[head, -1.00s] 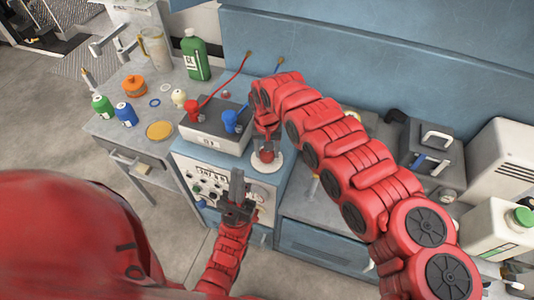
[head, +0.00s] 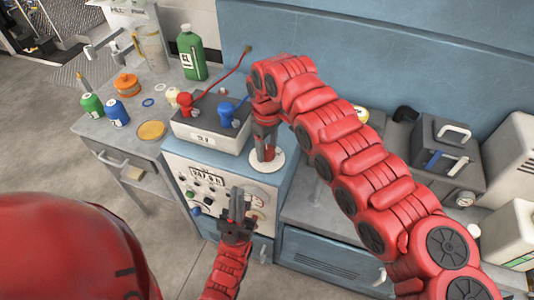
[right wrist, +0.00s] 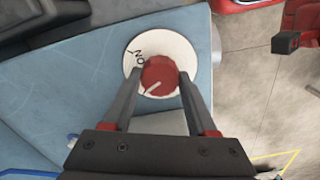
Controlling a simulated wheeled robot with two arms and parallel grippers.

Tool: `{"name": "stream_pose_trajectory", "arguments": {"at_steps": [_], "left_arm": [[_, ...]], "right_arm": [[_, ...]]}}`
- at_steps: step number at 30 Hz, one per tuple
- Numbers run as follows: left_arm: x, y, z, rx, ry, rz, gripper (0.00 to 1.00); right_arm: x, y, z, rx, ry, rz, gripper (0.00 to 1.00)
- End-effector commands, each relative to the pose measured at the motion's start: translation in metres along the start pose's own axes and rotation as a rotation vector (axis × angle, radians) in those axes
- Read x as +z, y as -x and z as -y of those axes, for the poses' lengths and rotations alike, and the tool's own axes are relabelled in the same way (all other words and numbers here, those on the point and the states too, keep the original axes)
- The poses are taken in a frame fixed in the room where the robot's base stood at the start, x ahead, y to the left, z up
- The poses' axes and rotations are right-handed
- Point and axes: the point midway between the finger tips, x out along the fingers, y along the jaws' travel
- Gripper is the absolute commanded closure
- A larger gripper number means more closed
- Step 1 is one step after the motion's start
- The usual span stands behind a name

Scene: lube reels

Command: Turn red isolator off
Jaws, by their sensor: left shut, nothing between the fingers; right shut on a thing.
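The red isolator is a round red knob (right wrist: 159,76) with a pale pointer line, on a white disc (right wrist: 133,62) with black lettering partly hidden by my gripper. In the head view the white disc (head: 276,161) lies on top of the blue cabinet, and my right gripper (head: 265,153) points down over it, hiding most of the knob. In the right wrist view my right gripper (right wrist: 158,82) has its fingers on either side of the red knob, shut on it. The knob's pointer slants toward the lower left. My left gripper (head: 237,196) is shut and empty in front of the cabinet's panel.
A green bottle (head: 193,55) and small jars stand on the bench at left. A dark case (head: 440,150) stands at right.

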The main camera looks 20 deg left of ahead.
Motion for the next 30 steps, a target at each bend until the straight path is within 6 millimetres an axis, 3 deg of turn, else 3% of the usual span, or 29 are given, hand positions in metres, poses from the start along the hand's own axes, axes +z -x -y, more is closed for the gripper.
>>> {"name": "stream_pose_trajectory", "arguments": {"at_steps": [3, 12, 30], "left_arm": [[0.002, 0.013, -0.001, 0.000, 0.000, 0.000, 1.00], [0.004, 0.025, -0.001, 0.000, 0.000, 0.000, 1.00], [0.005, 0.028, -0.001, 0.000, 0.000, 0.000, 1.00]], "right_arm": [[0.000, -0.003, -0.001, 0.003, 0.089, -0.001, 0.98], [-0.001, 0.000, -0.001, 0.005, 0.260, -0.004, 0.98], [-0.001, 0.002, -0.001, 0.005, 0.333, -0.004, 0.98]]}}
